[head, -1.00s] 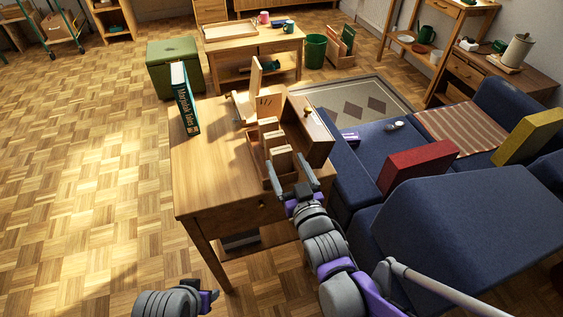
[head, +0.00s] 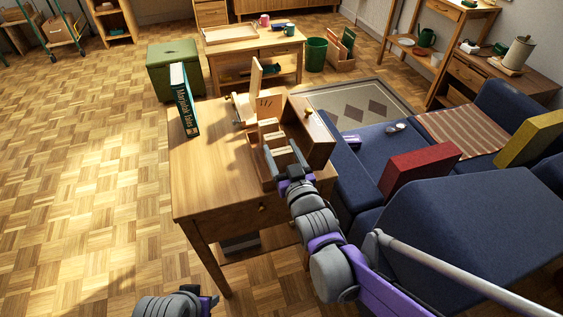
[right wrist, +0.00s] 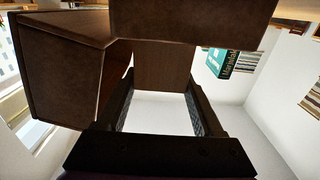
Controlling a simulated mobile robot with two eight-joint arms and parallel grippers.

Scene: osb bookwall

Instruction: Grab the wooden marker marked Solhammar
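Several upright pale wooden markers (head: 272,138) stand in a row in a wooden tray-like box (head: 257,168) on the wooden desk (head: 205,185). No marker name is legible, so I cannot tell which is Solhammar. My right gripper (head: 285,161) is open, with its fingers on either side of the nearest marker. In the right wrist view, a brown wooden panel (right wrist: 165,68) shows beyond and between the spread fingers (right wrist: 160,100); contact is unclear. My left gripper (head: 205,302) is only partly visible at the bottom edge, its fingers not clear.
A green book (head: 186,103) stands upright at the desk's far left. A wooden box with a raised side (head: 309,135) stands right of the markers. A blue sofa (head: 450,215) with red (head: 420,170) and yellow cushions is at right. The desk's left front is clear.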

